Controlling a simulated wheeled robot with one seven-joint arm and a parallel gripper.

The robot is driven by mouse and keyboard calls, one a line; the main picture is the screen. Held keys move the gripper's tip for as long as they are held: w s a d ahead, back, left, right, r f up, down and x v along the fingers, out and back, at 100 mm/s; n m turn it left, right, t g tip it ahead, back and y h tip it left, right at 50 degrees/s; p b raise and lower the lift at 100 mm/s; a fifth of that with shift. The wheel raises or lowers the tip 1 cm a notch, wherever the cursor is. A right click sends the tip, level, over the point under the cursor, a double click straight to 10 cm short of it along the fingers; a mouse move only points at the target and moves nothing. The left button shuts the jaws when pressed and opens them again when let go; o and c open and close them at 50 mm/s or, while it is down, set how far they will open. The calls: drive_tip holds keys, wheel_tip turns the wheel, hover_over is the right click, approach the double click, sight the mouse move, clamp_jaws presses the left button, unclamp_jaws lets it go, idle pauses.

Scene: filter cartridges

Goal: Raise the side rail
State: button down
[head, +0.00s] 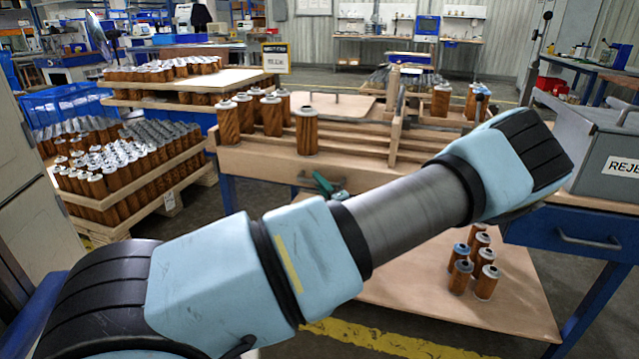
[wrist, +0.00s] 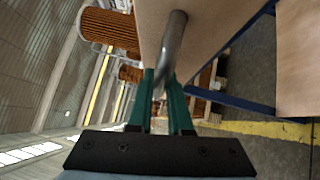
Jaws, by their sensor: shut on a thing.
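A grey metal bar handle (head: 308,180) sits on the pale wooden front board (head: 255,166) of the workbench, which I take to be the side rail. My gripper (head: 325,184) has green fingers and is at this handle, low on the board. In the wrist view my gripper (wrist: 168,82) is shut on the handle (wrist: 174,38), which runs up between the fingers. The wooden board (wrist: 215,30) fills the upper middle of that view. My arm crosses the head view and hides part of the bench front.
Brown filter cartridges (head: 306,132) stand on the bench top near the front edge. Wooden slats (head: 440,140) run to the right. A grey reject box (head: 610,160) stands at far right. Several cartridges (head: 487,282) stand on the lower shelf (head: 420,300). A cartridge pallet (head: 130,190) is at left.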

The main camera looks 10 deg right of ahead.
sight(320, 165)
drive_tip(key=shift+r, duration=0.1)
idle(0.7)
wheel_tip(320, 165, up, 5)
drive_tip(key=p, duration=0.6)
drive_tip(key=shift+r, duration=0.15)
drive_tip(key=c, duration=0.8)
unclamp_jaws()
drive_tip(key=shift+c, duration=0.2)
drive_tip(key=shift+s, duration=0.1)
drive_tip(key=shift+s+d, duration=0.15)
drive_tip(key=shift+s, duration=0.15)
drive_tip(key=v, duration=1)
drive_tip(key=shift+b, duration=0.45)
